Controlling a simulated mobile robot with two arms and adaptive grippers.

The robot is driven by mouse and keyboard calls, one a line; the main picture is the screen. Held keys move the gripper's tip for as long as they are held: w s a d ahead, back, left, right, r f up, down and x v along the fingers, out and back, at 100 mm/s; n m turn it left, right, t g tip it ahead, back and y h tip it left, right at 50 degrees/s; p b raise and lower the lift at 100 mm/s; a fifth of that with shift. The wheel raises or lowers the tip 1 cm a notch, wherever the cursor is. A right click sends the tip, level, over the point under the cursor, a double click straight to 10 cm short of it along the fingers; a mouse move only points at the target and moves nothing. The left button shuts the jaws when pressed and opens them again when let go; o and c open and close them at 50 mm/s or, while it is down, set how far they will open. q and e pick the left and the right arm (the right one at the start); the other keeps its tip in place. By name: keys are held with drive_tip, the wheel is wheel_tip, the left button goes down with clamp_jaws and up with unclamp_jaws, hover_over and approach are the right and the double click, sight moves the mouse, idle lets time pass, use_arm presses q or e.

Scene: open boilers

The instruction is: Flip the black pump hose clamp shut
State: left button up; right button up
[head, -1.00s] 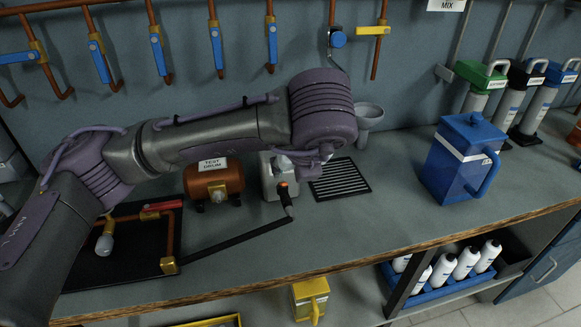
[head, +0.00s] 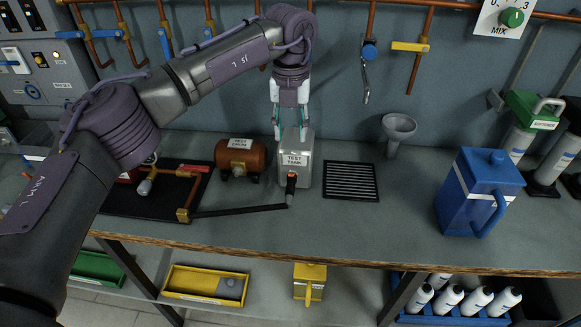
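The black pump (head: 574,112) stands at the right edge in the head view, partly cut off. I cannot make out its hose clamp or tell whether it is open or shut. My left gripper (head: 290,137) points down at the test tank (head: 303,164), far to the left of the pump. Its two fingers are spread apart, one near each side of the upper part of the tank. I cannot tell whether they touch it. My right gripper is out of view.
A green pump (head: 534,108) stands beside the black one. A blue jug (head: 466,195), a funnel (head: 398,127) and a black drain grate (head: 351,181) lie between my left gripper and the pumps. A test drum (head: 238,158) is left of the tank. The bench front is mostly clear.

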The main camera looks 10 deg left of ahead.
sight(291, 173)
use_arm(q)
wheel_tip(291, 173, down, 4)
drive_tip(key=shift+a+r+p, duration=0.1)
drive_tip(key=shift+r+p, duration=0.1)
drive_tip(key=shift+p, duration=0.25)
wheel_tip(291, 173, down, 7)
drive_tip(key=shift+f+p, duration=0.15)
drive_tip(key=shift+p, duration=0.75)
drive_tip(key=shift+f, duration=0.55)
drive_tip(key=shift+d, duration=0.2)
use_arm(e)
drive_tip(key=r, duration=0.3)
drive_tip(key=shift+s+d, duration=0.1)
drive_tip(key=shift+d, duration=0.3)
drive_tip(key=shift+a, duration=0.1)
use_arm(q)
clamp_jaws()
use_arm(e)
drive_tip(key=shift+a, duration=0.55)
